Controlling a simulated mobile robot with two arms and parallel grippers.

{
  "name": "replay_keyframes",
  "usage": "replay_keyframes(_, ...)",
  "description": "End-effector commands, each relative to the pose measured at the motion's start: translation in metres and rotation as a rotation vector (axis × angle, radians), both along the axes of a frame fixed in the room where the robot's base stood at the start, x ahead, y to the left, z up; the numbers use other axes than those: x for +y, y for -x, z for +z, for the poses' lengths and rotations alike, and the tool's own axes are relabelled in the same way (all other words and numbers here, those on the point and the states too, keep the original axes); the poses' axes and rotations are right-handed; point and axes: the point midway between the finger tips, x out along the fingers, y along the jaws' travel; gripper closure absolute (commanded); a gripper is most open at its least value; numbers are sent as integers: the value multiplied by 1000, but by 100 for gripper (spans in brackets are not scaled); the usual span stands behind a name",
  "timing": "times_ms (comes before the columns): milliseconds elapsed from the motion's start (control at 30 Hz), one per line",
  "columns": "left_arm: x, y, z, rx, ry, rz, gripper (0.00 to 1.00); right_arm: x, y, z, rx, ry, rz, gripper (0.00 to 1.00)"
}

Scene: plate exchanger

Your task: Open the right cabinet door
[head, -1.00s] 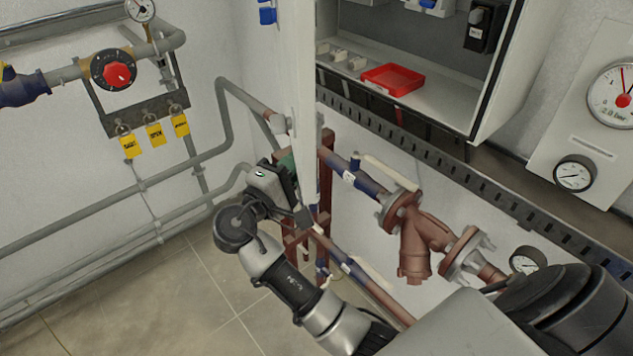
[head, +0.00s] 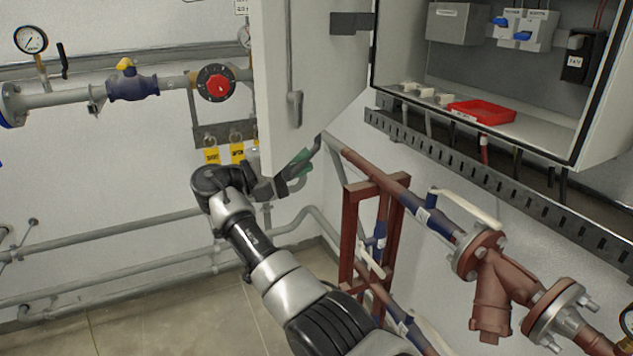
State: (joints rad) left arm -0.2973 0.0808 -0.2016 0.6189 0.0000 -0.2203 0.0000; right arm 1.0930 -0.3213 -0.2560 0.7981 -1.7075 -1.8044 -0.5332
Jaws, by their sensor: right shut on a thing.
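The white cabinet door (head: 320,55) stands swung wide open to the left of the cabinet (head: 545,140). Its broad face with a grey lever (head: 295,105) and rod faces me, and a dark hinge bracket shows by the cabinet's left side. My right gripper (head: 308,158) is at the door's lower edge, shut on the door; its exact contact is hard to make out. The cabinet interior shows, with a red tray (head: 481,112) on its floor. My left gripper is not in view.
Red-brown pipes (head: 375,172) with blue valves and a flanged strainer (head: 495,290) run below the cabinet. On the left wall are grey pipes, a red knob (head: 217,84), and yellow tags (head: 237,153). Floor (head: 180,320) is clear at lower left.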

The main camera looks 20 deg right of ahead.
Motion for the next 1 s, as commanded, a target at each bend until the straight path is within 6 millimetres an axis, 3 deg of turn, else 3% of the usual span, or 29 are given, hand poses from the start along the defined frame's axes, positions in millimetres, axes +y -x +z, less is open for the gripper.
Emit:
replay_keyframes(400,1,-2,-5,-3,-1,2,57,5,-2,-2,7,2,-12,100)
replay_keyframes(433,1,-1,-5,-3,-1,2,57,5,-2,-2,7,2,-12,83)
replay_keyframes(500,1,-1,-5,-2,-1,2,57,5,-2,-2,7,3,-12,74)
replay_keyframes(1000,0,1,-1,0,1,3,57,3,-1,1,3,3,-7,74)
